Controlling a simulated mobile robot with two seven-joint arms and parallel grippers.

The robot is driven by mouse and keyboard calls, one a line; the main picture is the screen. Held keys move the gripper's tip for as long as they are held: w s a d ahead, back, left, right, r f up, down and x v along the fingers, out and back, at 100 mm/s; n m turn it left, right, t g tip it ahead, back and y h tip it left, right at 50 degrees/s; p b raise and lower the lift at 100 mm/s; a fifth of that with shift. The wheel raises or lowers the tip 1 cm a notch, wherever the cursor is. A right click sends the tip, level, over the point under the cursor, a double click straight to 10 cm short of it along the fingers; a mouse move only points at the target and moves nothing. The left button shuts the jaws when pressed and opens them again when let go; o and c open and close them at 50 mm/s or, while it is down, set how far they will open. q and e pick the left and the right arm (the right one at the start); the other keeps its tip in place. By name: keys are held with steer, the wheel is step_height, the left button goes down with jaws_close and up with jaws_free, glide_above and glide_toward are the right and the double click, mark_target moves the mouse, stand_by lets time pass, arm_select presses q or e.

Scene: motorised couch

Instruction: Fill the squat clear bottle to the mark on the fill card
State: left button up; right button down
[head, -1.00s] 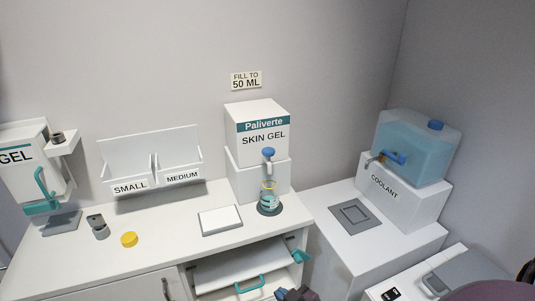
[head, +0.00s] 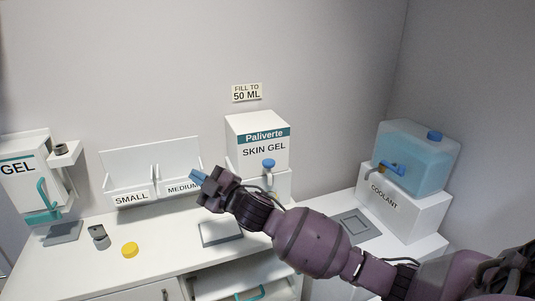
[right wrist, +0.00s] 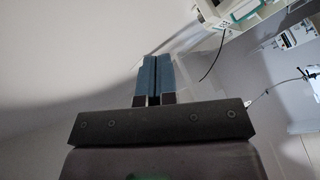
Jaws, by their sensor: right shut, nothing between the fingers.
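The fill card (head: 247,93) on the wall reads FILL TO 50 ML. The Paliverte skin gel dispenser (head: 258,138) stands on the counter below it, with a blue-topped tap (head: 268,164) at its front. The squat clear bottle under that tap is now almost wholly hidden behind my right arm, so its level cannot be read. My right gripper (head: 198,175) is shut and empty, its blue fingers in front of the MEDIUM bin, left of the dispenser. In the right wrist view the two blue fingers (right wrist: 153,78) lie together. My left gripper is not in view.
A yellow cap (head: 130,250) and a small grey item (head: 98,236) lie on the left of the counter. Bins marked SMALL (head: 131,198) and MEDIUM stand behind. A coolant tank (head: 418,158) sits at right. An open drawer juts below the counter.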

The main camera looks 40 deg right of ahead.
steer(key=w+a+r+n+g+y, duration=0.2)
steer(key=r+n+g+y, duration=0.3)
steer(key=r+n, duration=0.65)
steer(key=w+a+r+n+g+y, duration=0.25)
steer(key=r+n+g, duration=0.45)
steer(key=r+n, duration=0.45)
steer(key=s+d+f+m+g+h, duration=0.1)
steer(key=d+f+g+h, duration=0.1)
steer(key=d+h, duration=0.3)
steer(key=s+d+f+m+g+h, duration=0.1)
steer(key=d+f+h, duration=0.3)
steer(key=d, duration=0.7)
steer(key=s+d+f+m+g+h+p, duration=0.1)
steer(key=s+d+f+g+h, duration=0.1)
steer(key=d+h, duration=0.4)
steer(key=shift+s+d+f+m+g, duration=0.25)
steer(key=shift+d+f+m+g, duration=0.15)
steer(key=shift+d+f+g, duration=0.45)
steer(key=shift+d+r+h, duration=0.1)
steer(key=shift+d+h, duration=0.05)
steer(key=shift+h, duration=0.1)
